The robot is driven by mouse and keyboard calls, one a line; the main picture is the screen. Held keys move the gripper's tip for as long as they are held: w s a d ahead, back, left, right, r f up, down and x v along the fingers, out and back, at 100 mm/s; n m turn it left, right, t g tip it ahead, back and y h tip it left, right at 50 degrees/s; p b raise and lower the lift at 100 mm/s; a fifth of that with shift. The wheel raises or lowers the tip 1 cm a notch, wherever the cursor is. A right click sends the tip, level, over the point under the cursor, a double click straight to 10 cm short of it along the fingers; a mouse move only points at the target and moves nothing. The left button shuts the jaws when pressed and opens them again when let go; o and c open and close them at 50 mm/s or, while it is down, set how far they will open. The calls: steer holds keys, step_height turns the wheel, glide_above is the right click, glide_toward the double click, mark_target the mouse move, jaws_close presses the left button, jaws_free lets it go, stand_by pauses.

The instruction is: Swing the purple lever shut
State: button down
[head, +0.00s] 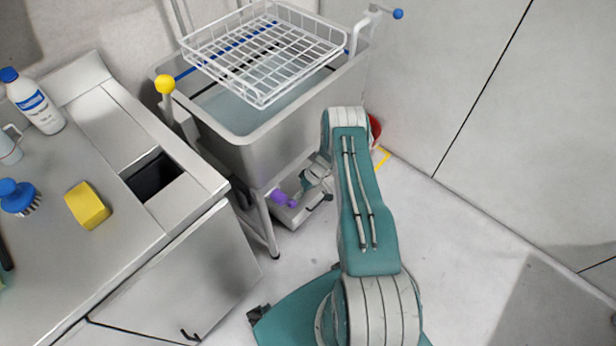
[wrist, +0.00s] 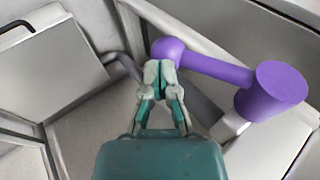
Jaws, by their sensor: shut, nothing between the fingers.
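The purple lever (wrist: 215,69) shows large in the wrist view. Its thick round hub (wrist: 272,90) is at the right, and its arm runs left to a rounded knob (wrist: 168,49). My gripper (wrist: 160,68) is shut and empty, its tips at the knob end; I cannot tell whether they touch it. In the head view the lever (head: 279,197) is a small purple shape low beneath the sink basin. My gripper (head: 303,190) is just right of it there, partly hidden by my arm.
A grey sink basin (head: 252,150) on a metal frame stands above the lever, with a white wire basket (head: 262,52) over it. A steel counter (head: 105,215) at the left holds a yellow sponge (head: 87,205), a blue brush (head: 18,196) and a bottle (head: 36,103). The floor at right is clear.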

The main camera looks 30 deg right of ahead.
mark_target(295, 204)
steer(key=shift+s+a+f+y, duration=0.25)
steer(key=shift+a+f+y, duration=0.45)
steer(key=shift+s+a+f, duration=0.2)
steer(key=shift+a+f, duration=0.1)
steer(key=shift+f, duration=0.2)
steer(key=shift+s+a+f, duration=0.15)
steer(key=shift+a, duration=0.3)
steer(key=shift+s+a+f, duration=0.15)
steer(key=shift+a, duration=0.25)
